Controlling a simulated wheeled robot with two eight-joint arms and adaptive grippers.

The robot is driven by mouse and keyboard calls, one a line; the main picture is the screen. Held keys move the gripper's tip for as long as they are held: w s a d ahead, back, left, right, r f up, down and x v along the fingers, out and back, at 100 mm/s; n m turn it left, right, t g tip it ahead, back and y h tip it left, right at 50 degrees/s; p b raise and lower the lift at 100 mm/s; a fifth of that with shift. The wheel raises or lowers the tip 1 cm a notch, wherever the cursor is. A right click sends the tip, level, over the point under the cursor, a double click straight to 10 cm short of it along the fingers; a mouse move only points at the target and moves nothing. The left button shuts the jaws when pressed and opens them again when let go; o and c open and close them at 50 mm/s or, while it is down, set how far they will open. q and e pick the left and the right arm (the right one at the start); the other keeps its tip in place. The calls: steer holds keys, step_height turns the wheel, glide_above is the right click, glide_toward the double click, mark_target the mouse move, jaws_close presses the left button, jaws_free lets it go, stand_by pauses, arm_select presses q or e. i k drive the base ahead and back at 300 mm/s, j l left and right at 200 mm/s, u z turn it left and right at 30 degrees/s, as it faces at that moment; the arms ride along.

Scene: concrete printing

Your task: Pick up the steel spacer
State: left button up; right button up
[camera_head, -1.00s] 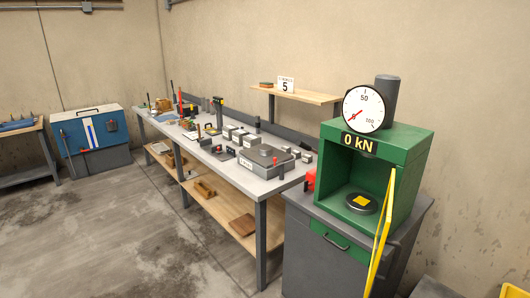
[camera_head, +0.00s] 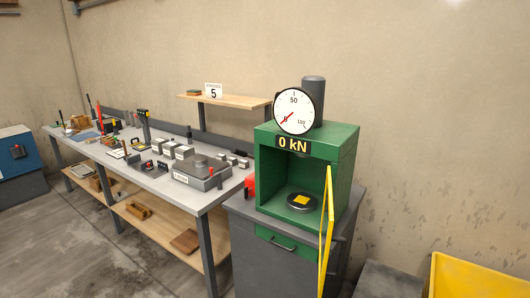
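I cannot single out the steel spacer for certain. A dark round disc (camera_head: 301,202) with a yellow square on top lies inside the open green press (camera_head: 345,165). Several small grey blocks (camera_head: 184,152) stand on the long workbench, behind a larger grey box-like block (camera_head: 200,173) with a round top piece. These are small and their material is hard to tell. Neither of my grippers is in view.
The press stands on a dark cabinet (camera_head: 250,262), its yellow-framed door (camera_head: 327,235) swung open toward me. The long workbench (camera_head: 150,180) runs off to the left with many small tools. A yellow container (camera_head: 470,280) is at the lower right. Floor at lower left is clear.

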mark_target(200, 161)
steer(key=i+j+z, duration=0.4)
steer(key=j, duration=0.2)
steer(key=i+j+z, duration=0.2)
steer(key=j, duration=0.15)
steer(key=i+j+z, duration=0.15)
steer(key=j, duration=0.2)
